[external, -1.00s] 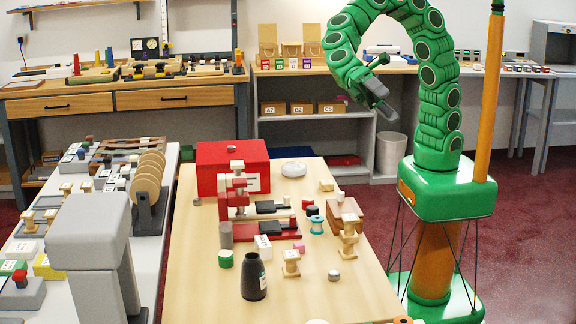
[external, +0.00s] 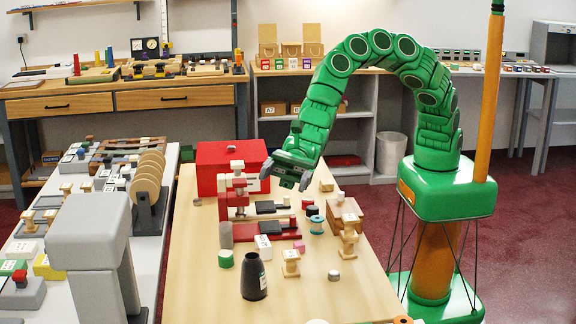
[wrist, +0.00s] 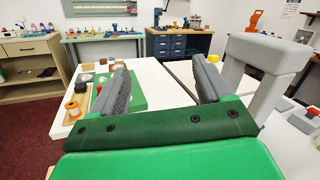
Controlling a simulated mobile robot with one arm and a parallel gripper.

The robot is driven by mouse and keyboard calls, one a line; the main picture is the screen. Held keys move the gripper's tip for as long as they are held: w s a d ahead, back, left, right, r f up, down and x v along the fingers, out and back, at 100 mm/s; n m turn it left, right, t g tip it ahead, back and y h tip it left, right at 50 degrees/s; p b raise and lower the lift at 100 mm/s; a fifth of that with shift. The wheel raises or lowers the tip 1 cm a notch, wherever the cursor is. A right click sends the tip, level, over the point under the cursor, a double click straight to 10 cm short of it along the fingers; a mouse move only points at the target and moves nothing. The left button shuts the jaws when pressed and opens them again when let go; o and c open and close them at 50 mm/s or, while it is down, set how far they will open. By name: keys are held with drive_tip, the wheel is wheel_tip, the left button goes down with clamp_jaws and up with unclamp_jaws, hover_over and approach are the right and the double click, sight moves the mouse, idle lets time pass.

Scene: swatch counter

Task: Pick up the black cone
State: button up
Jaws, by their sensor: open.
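The black cone (external: 254,279) stands upright near the front of the light wooden table (external: 205,290) in the external view. My gripper (external: 284,177) is open and empty, above the far part of the table beside the red box, well away from the cone. In the wrist view, the two grey fingers of my gripper (wrist: 160,70) stand wide apart with nothing between them. I cannot make out the cone in the wrist view.
The red box (external: 218,156) and a red clamp stand (external: 224,190) are behind the cone. A green-topped spool (external: 226,258), white block (external: 263,247) and wooden spool (external: 291,262) stand close to it. The table's front right is mostly clear.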

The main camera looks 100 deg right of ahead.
sight(249, 261)
drive_tip(key=shift+w+d+f+m+t+h, duration=0.15)
drive_tip(key=shift+w+f+m+t+h, duration=0.7)
drive_tip(key=shift+f, duration=2.4)
drive_tip(key=shift+w+d+f+m+t+h, duration=0.1)
drive_tip(key=shift+w+f+m+t+h, duration=0.75)
drive_tip(key=shift+f, duration=2.4)
drive_tip(key=shift+w+d+f+m+t+h, duration=0.25)
drive_tip(key=shift+w+f+m, duration=1.15)
drive_tip(key=shift+f, duration=1.85)
drive_tip(key=shift+w+a+n, duration=0.3)
drive_tip(key=shift+w+a, duration=0.8)
drive_tip(key=shift+a, duration=0.3)
drive_tip(key=c, duration=1.4)
